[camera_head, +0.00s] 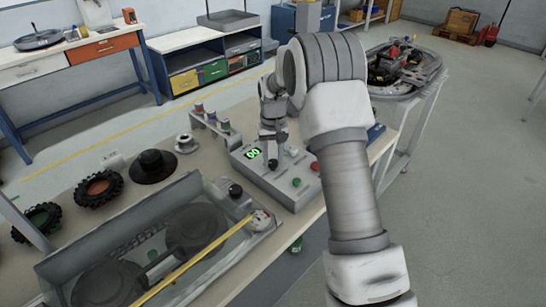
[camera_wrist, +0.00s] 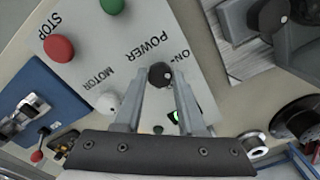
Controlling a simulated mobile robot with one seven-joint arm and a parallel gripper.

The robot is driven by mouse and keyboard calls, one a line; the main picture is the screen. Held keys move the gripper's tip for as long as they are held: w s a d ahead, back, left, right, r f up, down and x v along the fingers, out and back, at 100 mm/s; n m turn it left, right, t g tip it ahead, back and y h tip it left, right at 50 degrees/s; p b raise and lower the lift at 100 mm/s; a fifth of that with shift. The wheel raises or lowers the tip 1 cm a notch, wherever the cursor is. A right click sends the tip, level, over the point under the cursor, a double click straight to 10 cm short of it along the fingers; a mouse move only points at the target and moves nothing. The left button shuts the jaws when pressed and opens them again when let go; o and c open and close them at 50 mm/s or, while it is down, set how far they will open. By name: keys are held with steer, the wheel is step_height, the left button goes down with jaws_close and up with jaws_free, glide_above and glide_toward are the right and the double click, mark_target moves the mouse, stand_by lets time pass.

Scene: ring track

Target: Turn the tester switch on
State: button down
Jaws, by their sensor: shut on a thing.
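The tester (camera_head: 262,182) is a grey box on the bench with a lit green display (camera_head: 253,152). Its black round power switch (camera_wrist: 160,75) shows in the wrist view, beside the words POWER and ON. My gripper (camera_wrist: 164,82) points down at the panel, with its fingertips closed on both sides of this knob. In the head view my gripper (camera_head: 272,153) stands over the tester, and the knob is mostly hidden by it. The pointer position of the knob is too small to read surely.
The panel also has a red STOP button (camera_wrist: 59,48), a green button (camera_wrist: 112,5) and a white MOTOR knob (camera_wrist: 107,103). A blue panel with a red-tipped lever (camera_wrist: 38,155) lies beside it. A grey tray-like machine (camera_head: 130,235) stands left of the tester.

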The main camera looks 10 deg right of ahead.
mark_target(273, 161)
steer(key=shift+n, duration=0.9)
steer(key=c, duration=0.5)
jaws_free()
steer(key=shift+r, duration=0.1)
step_height(273, 161, up, 17)
steer(key=p, duration=0.1)
steer(key=shift+r+p, duration=0.15)
steer(key=shift+p, duration=0.15)
